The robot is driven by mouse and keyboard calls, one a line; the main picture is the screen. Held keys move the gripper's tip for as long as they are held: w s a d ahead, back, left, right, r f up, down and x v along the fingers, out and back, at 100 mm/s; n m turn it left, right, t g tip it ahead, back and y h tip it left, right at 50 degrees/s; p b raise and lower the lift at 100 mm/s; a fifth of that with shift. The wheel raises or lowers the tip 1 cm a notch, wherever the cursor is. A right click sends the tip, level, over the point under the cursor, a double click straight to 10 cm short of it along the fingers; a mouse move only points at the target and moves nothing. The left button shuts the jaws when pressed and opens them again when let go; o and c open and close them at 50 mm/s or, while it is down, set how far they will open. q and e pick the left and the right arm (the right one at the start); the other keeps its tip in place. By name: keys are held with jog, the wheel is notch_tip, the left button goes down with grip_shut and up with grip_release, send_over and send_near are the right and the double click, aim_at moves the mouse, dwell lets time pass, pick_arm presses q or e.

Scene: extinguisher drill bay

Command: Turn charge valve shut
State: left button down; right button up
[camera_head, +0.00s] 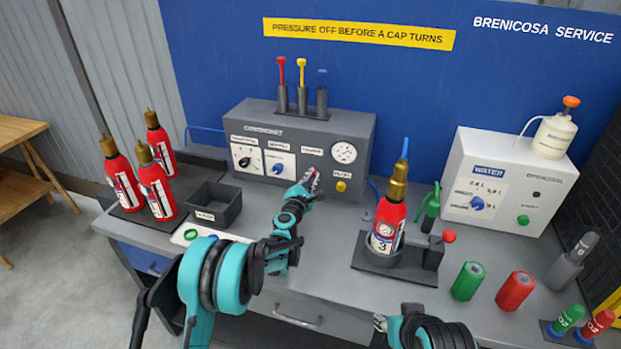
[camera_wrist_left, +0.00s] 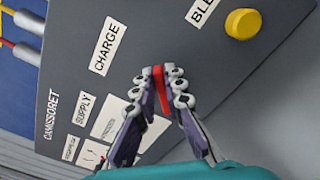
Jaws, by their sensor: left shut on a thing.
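The grey charging box (camera_head: 355,120) stands at the back of the bench, with labels for supply and charge on its front. In the left wrist view, a red handle (camera_wrist_left: 159,78) sits by the CHARGE label (camera_wrist_left: 108,45); I take it to be the charge valve. My left gripper (camera_head: 311,180) is at the box's front, and it also shows in the wrist view (camera_wrist_left: 162,82), its fingertips shut on the red handle. The fingers hide part of the handle, so its exact angle is unclear. My right gripper (camera_head: 380,322) is at the bottom edge, partly cut off and away from the box.
A yellow button (camera_head: 341,186) is close right of my left gripper. A red extinguisher (camera_head: 387,215) stands in a grey holder to the right. Several extinguishers (camera_head: 125,185) and a grey bin (camera_head: 213,204) are left. The white water box (camera_head: 510,180) stands back right.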

pick_arm(q)
jog(key=shift+s+d+f+m+b, duration=0.1)
jog(key=shift+f+m+b, duration=0.15)
jog(key=shift+m, duration=1.2)
jog(key=shift+d+f+m+b, duration=0.1)
jog(key=shift+f+m+b, duration=0.15)
jog(key=shift+m, duration=1.15)
jog(key=shift+s+d+f+m+b, duration=0.15)
jog(key=shift+m+b, duration=0.1)
jog(key=shift+m, duration=1.2)
jog(key=shift+w, duration=0.1)
jog(key=c, duration=1.6)
grip_release()
jog(key=shift+a, duration=0.1)
jog(key=v, duration=1.2)
